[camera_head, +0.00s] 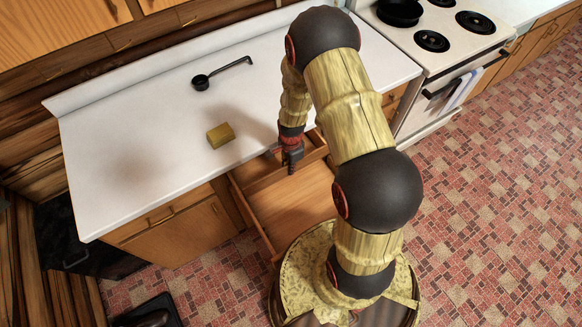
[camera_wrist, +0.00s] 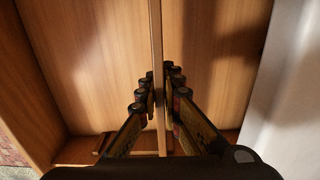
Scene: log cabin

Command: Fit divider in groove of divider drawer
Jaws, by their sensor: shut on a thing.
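The divider drawer (camera_head: 292,205) is pulled open below the white counter, with a bare wooden floor. In the wrist view its floor (camera_wrist: 90,60) shows on both sides of the divider. The divider (camera_wrist: 157,50) is a thin wooden board seen edge-on, running up the middle of that view. My gripper (camera_wrist: 160,88) is shut on the divider, with a finger on either side. In the head view my gripper (camera_head: 291,160) is over the drawer's counter-side part. The groove cannot be made out clearly, and I cannot tell whether the divider is seated in it.
A yellow sponge (camera_head: 221,135) and a black ladle (camera_head: 202,82) lie on the counter (camera_head: 130,140). The counter's front edge is close beside my gripper. A stove (camera_head: 440,60) stands to the right. A dark pan (camera_head: 150,312) is at the bottom left.

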